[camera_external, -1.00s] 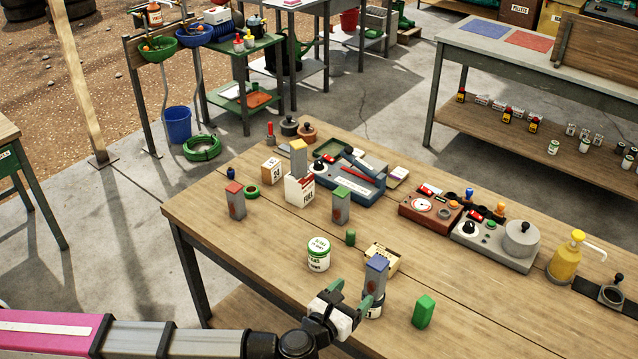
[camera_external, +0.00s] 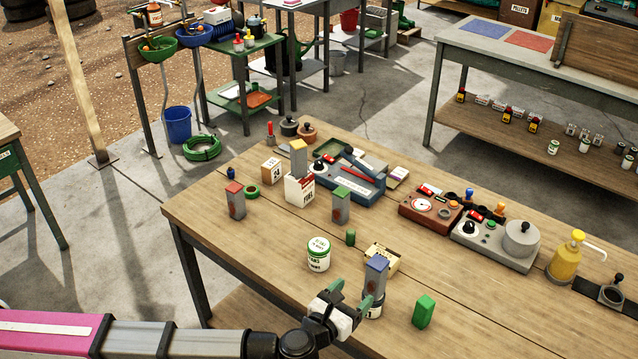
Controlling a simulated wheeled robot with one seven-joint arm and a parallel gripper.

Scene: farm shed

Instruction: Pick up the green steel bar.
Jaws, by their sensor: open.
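A grey steel bar with a green top (camera_external: 341,207) stands upright near the middle of the table. A plain all-green block (camera_external: 423,311) stands at the table's front right. A grey bar with a blue top (camera_external: 376,275) stands at my fingertips, at a white tin (camera_external: 372,308); I cannot tell whether it stands on it or in front of it. My gripper (camera_external: 352,295) is open, with green fingers apart, at the front of the table. It is well nearer the camera than the green-topped bar. I cannot tell whether a finger touches the blue-topped bar.
A red-topped bar (camera_external: 235,202) stands at the left, and a yellow-topped bar (camera_external: 298,158) at the white fuel box (camera_external: 300,190). A white tin (camera_external: 318,254), a small green piece (camera_external: 350,238) and a cream box (camera_external: 384,257) lie between. Control boxes (camera_external: 430,209) fill the back right.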

